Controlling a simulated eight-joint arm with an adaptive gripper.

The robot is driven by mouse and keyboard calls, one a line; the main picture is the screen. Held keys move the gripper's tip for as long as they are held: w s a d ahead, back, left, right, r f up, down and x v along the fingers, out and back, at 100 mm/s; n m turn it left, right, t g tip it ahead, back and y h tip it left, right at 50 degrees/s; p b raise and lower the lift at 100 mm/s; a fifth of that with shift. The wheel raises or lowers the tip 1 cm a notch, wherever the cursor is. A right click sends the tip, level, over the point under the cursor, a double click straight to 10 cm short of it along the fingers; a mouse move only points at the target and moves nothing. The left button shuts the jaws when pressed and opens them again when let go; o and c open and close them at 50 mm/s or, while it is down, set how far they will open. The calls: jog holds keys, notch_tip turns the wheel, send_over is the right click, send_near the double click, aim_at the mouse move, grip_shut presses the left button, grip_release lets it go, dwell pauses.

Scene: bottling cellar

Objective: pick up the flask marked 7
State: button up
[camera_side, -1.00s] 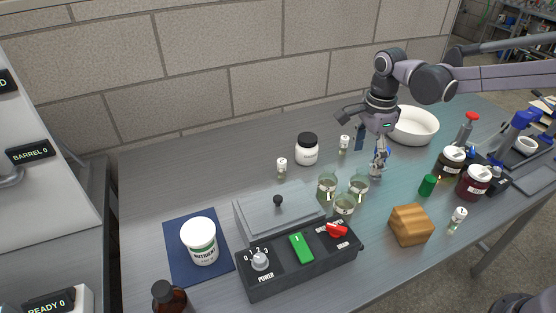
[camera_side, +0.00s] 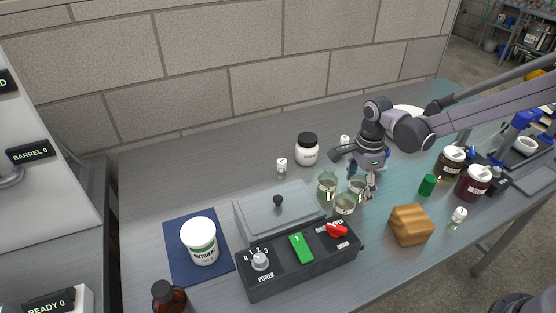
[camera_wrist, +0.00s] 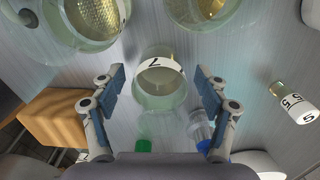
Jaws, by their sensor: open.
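The flask marked 7 (camera_wrist: 160,88) is a clear glass flask with a white band and a dark 7. In the wrist view it stands between the two fingers of my gripper (camera_wrist: 164,78), with a gap visible on each side. My gripper is open and empty. In the side view my gripper (camera_side: 366,194) is low at the right-hand flask (camera_side: 355,186) of a group of three and partly covers it. No number is readable there. Two other flasks stand close by in the wrist view, at the upper left (camera_wrist: 82,28) and top (camera_wrist: 207,12).
A control box (camera_side: 300,258) stands left of the flasks. A wooden block (camera_side: 410,225) and a green cylinder (camera_side: 428,185) are to the right. A small vial marked 5 (camera_wrist: 291,102) stands apart. A white jar (camera_side: 307,152) stands behind.

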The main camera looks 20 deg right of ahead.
jog(key=shift+f, duration=0.25)
jog(key=c, duration=1.4)
jog(key=shift+r, duration=0.2)
